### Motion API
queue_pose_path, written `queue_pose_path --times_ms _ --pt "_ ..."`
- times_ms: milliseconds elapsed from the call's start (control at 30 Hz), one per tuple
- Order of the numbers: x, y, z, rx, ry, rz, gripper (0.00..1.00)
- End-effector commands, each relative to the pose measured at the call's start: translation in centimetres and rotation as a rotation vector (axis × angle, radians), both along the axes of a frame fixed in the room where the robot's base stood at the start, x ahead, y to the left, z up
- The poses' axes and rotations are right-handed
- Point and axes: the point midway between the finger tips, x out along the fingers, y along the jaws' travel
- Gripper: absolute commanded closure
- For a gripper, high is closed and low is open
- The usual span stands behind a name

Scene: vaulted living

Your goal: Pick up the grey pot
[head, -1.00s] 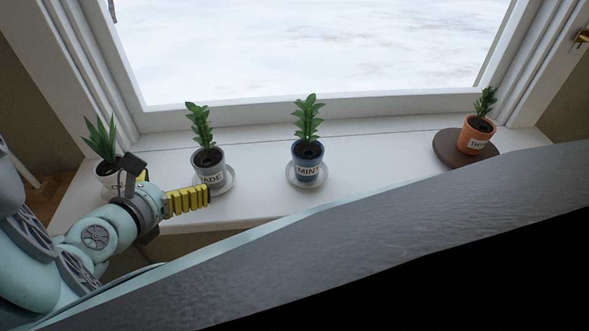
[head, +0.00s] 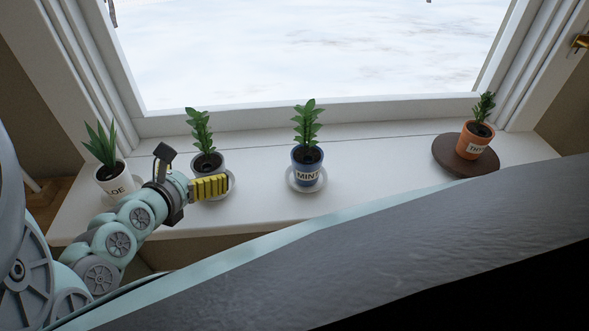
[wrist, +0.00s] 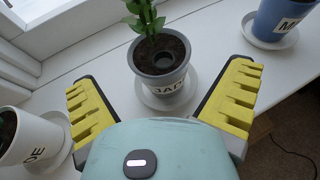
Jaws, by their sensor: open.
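The grey pot (head: 208,166) holds a leafy green plant and stands on a pale saucer (head: 230,186) on the windowsill. In the wrist view the grey pot (wrist: 160,72) shows its label, partly readable as "JAD", and stands upright beyond my gripper. My gripper (wrist: 168,102) is open, with its yellow ridged fingers spread to the left and right of the pot's near side. No contact with the pot shows. In the head view my gripper (head: 209,187) is in front of the pot and hides its lower part and label.
A white pot (head: 113,180) stands left of the grey pot, close to my left finger in the wrist view. A blue MINT pot (head: 307,168) on a saucer stands to the right. An orange pot (head: 473,140) stands on a brown round board (head: 447,152) farther right. The window is behind.

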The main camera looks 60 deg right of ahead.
Motion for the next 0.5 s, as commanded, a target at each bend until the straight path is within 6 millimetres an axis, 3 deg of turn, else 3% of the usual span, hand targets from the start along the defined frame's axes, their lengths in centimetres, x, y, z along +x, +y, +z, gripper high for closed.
queue_pose_path --times_ms 300,500 --pt "1.0 -3.2 -0.9 -0.004 -0.001 -0.006 0.00" --pt "1.3 -4.3 -1.6 -0.001 0.001 -0.006 0.00"
